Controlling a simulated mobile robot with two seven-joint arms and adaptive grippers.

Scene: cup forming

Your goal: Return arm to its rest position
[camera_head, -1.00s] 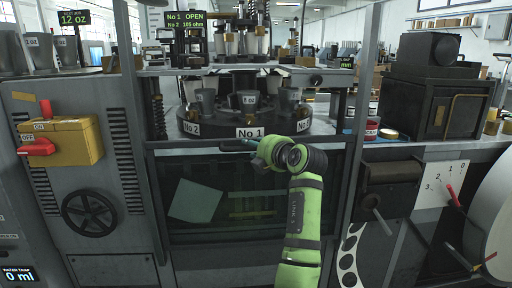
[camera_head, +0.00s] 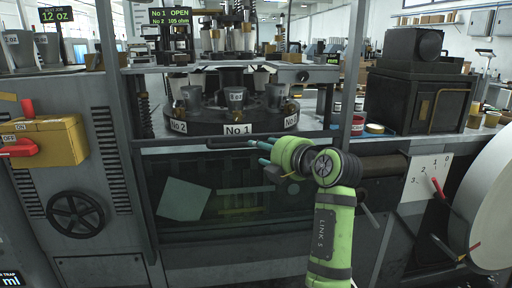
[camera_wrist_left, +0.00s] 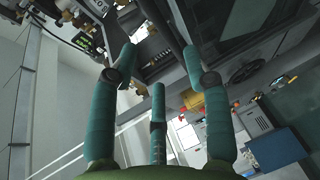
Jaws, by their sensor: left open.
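My left arm rises from the bottom, right of centre, in the head view. Its gripper (camera_head: 264,153) has teal fingers that point left, in front of the grey machine. The fingers are spread with nothing between them in the left wrist view (camera_wrist_left: 160,65). A dark horizontal handle bar (camera_head: 230,143) lies just left of the fingertips, below the "No 1" label. In the head view the upper fingertip is close to the bar's right end; I cannot tell if they touch. My right gripper is not in view.
A round turntable (camera_head: 205,122) with grey cups stands behind the bar, above a dark glass panel (camera_head: 245,195). A yellow switch box (camera_head: 48,142) and black handwheel (camera_head: 76,215) are at left. A lever scale (camera_head: 428,180) and large pale drum (camera_head: 490,205) are at right.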

